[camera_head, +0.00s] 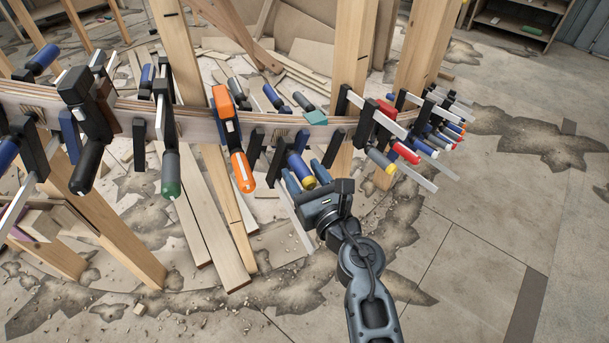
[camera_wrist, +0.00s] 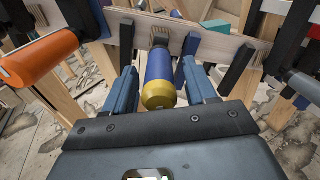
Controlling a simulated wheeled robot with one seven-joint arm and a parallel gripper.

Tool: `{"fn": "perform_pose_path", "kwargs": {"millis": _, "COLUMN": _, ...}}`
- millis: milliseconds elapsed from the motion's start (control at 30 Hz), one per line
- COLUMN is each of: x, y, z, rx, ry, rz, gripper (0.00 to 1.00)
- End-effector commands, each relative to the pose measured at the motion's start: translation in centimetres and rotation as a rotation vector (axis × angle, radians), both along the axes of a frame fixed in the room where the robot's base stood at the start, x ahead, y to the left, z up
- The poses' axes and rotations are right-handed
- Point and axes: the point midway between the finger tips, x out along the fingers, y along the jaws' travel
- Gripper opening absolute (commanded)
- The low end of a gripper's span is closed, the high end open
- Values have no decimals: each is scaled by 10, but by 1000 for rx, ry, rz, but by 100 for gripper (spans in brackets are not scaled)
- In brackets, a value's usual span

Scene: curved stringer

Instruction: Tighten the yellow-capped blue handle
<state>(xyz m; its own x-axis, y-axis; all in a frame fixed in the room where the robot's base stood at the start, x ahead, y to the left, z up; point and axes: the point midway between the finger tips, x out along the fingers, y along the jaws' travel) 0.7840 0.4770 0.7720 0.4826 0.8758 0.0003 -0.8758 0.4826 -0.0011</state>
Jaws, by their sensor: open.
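The blue handle with the yellow cap (camera_head: 302,170) hangs below the curved wooden stringer (camera_head: 199,124), near the middle of the head view. In the wrist view the handle (camera_wrist: 159,76) points toward the camera, its yellow cap nearest. My gripper (camera_head: 305,178) is open, just below and in front of the stringer. In the wrist view its two blue-grey fingers (camera_wrist: 162,88) stand to the left and right of the handle, with visible gaps on both sides. The handle's upper end meets a dark clamp part at the stringer.
An orange-handled clamp (camera_head: 241,170) hangs to the left. A clamp with a grey, yellow-tipped handle (camera_head: 380,160) and a red-handled one (camera_head: 405,152) hang to the right. Wooden posts (camera_head: 353,60) support the stringer. Planks (camera_head: 215,220) lie below; the floor at right is open.

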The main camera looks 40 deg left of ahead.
Motion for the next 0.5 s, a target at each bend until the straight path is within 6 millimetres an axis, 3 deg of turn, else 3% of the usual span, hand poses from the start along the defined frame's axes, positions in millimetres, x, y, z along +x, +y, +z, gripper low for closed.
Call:
{"fn": "perform_pose_path", "kwargs": {"millis": 167, "x": 0, "y": 0, "z": 0, "rx": 0, "ry": 1, "rz": 0, "gripper": 56}}
{"fn": "perform_pose_path", "kwargs": {"millis": 500, "x": 0, "y": 0, "z": 0, "rx": 0, "ry": 1, "rz": 0, "gripper": 23}}
